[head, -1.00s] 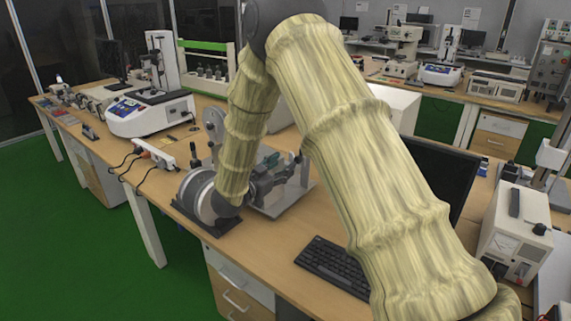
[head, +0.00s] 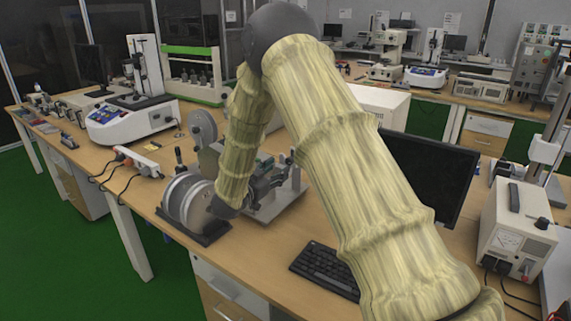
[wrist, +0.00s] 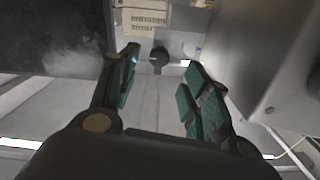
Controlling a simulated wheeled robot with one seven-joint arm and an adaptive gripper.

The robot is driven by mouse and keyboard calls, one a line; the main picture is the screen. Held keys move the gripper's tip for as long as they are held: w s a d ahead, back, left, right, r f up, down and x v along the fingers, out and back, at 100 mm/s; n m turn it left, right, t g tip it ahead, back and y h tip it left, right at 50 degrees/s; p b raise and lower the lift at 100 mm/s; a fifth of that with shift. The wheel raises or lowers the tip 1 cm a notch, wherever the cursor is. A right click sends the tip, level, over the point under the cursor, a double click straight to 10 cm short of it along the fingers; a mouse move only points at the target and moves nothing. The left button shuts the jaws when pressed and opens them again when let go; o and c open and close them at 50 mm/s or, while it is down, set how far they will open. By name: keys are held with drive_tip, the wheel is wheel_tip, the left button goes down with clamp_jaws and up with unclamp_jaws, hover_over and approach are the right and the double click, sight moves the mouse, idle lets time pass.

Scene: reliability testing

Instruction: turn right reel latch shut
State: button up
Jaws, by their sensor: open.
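The reel machine stands on the bench, with a large grey reel (head: 186,199) in front and another grey reel (head: 203,130) behind it. My gripper (head: 272,172) is at the machine, partly hidden by my arm in the head view. In the wrist view my gripper (wrist: 162,60) is open, with teal pads on both fingers and nothing between them. A small dark knob (wrist: 158,57) on a grey block shows beyond and between the fingertips, apart from them. It may be the latch; I cannot tell how it is turned.
A keyboard (head: 326,267) and a black monitor (head: 425,178) stand right of the machine. A white power strip (head: 137,161) and a white bench instrument (head: 131,120) are to the left. A white box (head: 512,232) with knobs stands at the right.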

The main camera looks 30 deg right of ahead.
sight(288, 162)
drive_tip(key=shift+p+x, duration=0.35)
drive_tip(key=shift+x, duration=2.4)
drive_tip(key=c, duration=1.1)
